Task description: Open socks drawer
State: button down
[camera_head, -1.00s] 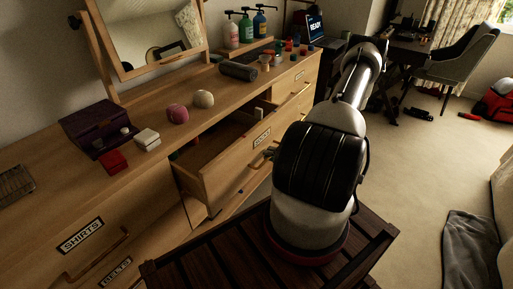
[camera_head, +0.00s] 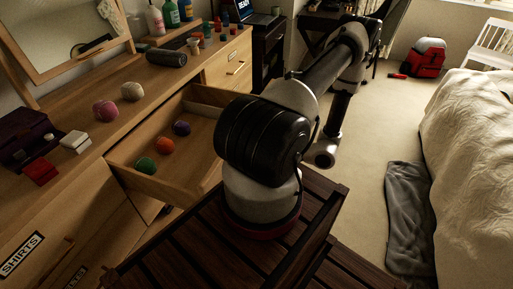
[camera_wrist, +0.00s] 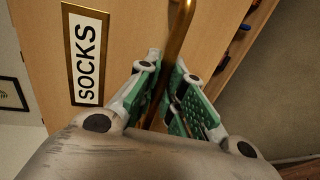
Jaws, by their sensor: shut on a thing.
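The socks drawer (camera_head: 198,147) stands well out from the dresser in the head view. Rolled balls lie inside it: green (camera_head: 146,166), orange (camera_head: 165,146) and purple (camera_head: 182,128). In the wrist view the drawer front (camera_wrist: 137,22) carries a SOCKS label (camera_wrist: 87,55) and a brass bar handle (camera_wrist: 181,22). My gripper (camera_wrist: 166,75) is shut on this handle, with a green-padded finger on each side.
The dresser top (camera_head: 140,118) holds pink and cream balls, a dark cylinder (camera_head: 166,58), small boxes and bottles. A skirts drawer (camera_head: 22,254) is at lower left. A grey cloth (camera_head: 408,215) lies on the floor beside the bed (camera_head: 475,150). Carpet between is clear.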

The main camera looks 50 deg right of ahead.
jog(key=shift+s, duration=0.2)
jog(key=c, duration=1.5)
grip_release()
jog(key=shift+d, duration=0.1)
jog(key=v, duration=1.2)
